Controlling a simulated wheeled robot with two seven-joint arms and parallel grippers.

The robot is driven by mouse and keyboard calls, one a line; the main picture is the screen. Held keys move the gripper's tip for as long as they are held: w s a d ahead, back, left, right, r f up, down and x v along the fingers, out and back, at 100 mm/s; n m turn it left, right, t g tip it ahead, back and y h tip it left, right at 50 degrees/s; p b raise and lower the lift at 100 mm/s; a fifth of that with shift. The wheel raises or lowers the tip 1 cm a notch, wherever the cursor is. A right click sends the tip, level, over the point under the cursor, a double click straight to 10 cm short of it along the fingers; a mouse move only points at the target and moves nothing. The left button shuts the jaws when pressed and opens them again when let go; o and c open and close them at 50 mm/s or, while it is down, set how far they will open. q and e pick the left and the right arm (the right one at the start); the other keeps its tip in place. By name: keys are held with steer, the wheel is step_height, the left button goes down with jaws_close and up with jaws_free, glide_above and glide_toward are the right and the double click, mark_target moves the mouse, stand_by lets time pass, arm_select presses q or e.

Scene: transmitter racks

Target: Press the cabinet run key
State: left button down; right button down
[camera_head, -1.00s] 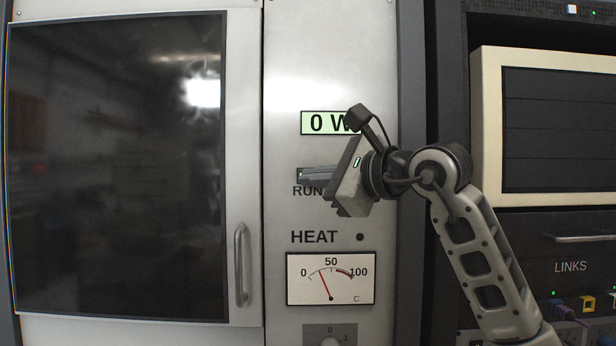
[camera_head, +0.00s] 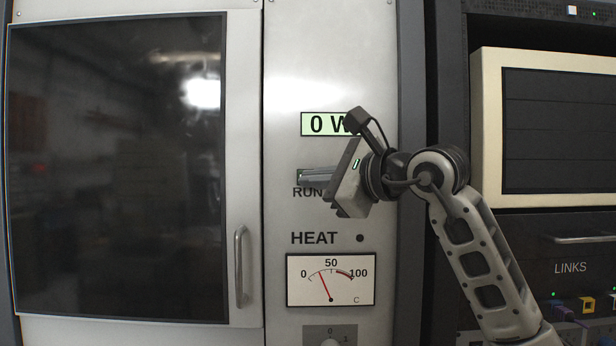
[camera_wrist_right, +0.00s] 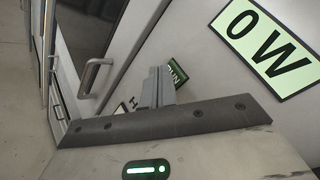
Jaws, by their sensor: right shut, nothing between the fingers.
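The cabinet's run key (camera_wrist_right: 177,73) is a small dark green piece with light lettering in the right wrist view, partly hidden by my fingers. In the head view my fingers cover most of it, above the RUN label (camera_head: 306,192). My right gripper (camera_head: 302,178) is shut and empty, its fingertips pointing left at the key's place on the pale panel. In the right wrist view the shut fingers (camera_wrist_right: 158,72) overlap the key's left side. I cannot tell whether they touch it. My left gripper is not in view.
A green-lit display (camera_head: 320,124) above reads 0 W, its right end hidden by my wrist. Below is a HEAT meter (camera_head: 331,280) with a knob (camera_head: 330,341) under it. A door handle (camera_head: 241,266) stands out to the left.

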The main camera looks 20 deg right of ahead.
steer(key=shift+w+d, duration=0.15)
steer(key=shift+w, duration=0.35)
stand_by(0.6)
stand_by(0.3)
steer(key=shift+s+a, duration=0.2)
steer(key=shift+s, duration=0.55)
steer(key=s+b, duration=0.1)
steer(key=s, duration=0.1)
steer(key=s+a+b, duration=0.1)
steer(key=s, duration=0.1)
steer(key=shift+s+a, duration=0.2)
steer(key=shift+s, duration=0.2)
stand_by(0.5)
